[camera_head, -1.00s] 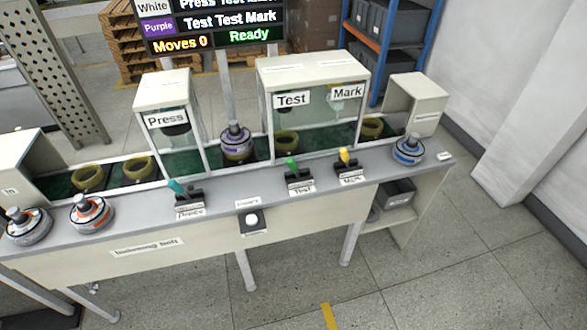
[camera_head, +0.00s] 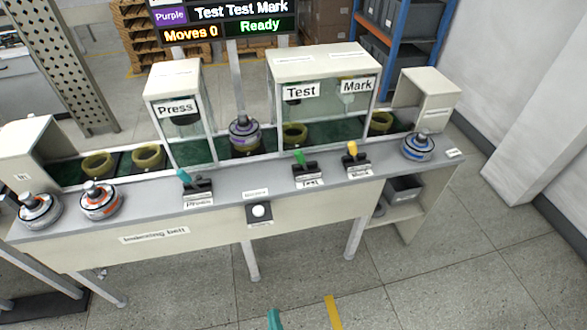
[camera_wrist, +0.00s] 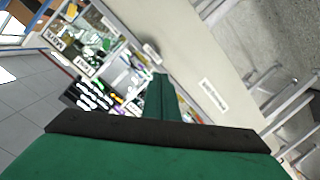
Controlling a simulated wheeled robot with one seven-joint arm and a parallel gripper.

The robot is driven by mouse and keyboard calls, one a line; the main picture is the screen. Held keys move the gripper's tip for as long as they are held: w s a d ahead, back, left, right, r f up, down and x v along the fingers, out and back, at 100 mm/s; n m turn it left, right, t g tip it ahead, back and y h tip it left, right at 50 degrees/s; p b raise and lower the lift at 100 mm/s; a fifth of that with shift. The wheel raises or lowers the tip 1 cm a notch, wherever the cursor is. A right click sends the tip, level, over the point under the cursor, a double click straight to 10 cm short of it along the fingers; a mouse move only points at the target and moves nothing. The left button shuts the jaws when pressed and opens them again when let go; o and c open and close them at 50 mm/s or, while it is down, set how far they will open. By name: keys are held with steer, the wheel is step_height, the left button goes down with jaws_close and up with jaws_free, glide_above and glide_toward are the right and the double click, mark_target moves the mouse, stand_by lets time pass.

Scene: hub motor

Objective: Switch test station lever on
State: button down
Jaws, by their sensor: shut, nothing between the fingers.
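The test lever (camera_head: 299,158) has a green handle on a black base labelled Test, on the grey front ledge below the Test window of the station (camera_head: 320,62). Its handle leans up and slightly left. My gripper (camera_head: 273,319) shows only as a teal-green tip at the bottom edge of the head view, well in front of and below the bench. In the wrist view my gripper (camera_wrist: 158,88) is shut and empty, with its green finger pointing toward the bench, apart from the levers.
The Press lever (camera_head: 185,176) is teal and the Mark lever (camera_head: 352,149) is yellow. A white button (camera_head: 258,211) sits on the bench front. Motors with orange (camera_head: 100,200) and blue (camera_head: 419,147) rings stand on the ledge. The sign (camera_head: 222,30) reads Moves 0, Ready. Floor in front is clear.

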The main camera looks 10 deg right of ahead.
steer(key=w+d+n+t+h, duration=0.1)
steer(key=w+d+n, duration=0.15)
steer(key=w, duration=0.55)
steer(key=w+d+n+h, duration=0.15)
steer(key=w+n, duration=0.25)
steer(key=w, duration=0.5)
steer(key=w+d+r+n+h, duration=0.1)
steer(key=w+d+r+n, duration=0.1)
steer(key=w, duration=0.5)
steer(key=w+d+r+n+t+h, duration=0.1)
steer(key=w+d+r+n+h, duration=0.1)
steer(key=w+r, duration=0.3)
steer(key=x, duration=0.3)
steer(key=shift+w, duration=0.3)
steer(key=shift+d, duration=0.15)
glide_toward(303, 163)
steer(key=w+a, duration=0.4)
steer(key=shift+w+a+r, duration=0.15)
steer(key=shift+w+a, duration=0.05)
steer(key=shift+w, duration=0.2)
steer(key=shift+w+d+r, duration=0.3)
steer(key=shift+w+d, duration=0.3)
steer(key=shift+d, duration=0.25)
steer(key=shift+w+d+r, duration=0.15)
steer(key=shift+w+d, duration=0.1)
steer(key=shift+d, duration=0.2)
steer(key=shift+w+d+r, duration=0.15)
steer(key=shift+w+d, duration=0.1)
steer(key=shift+d, duration=0.15)
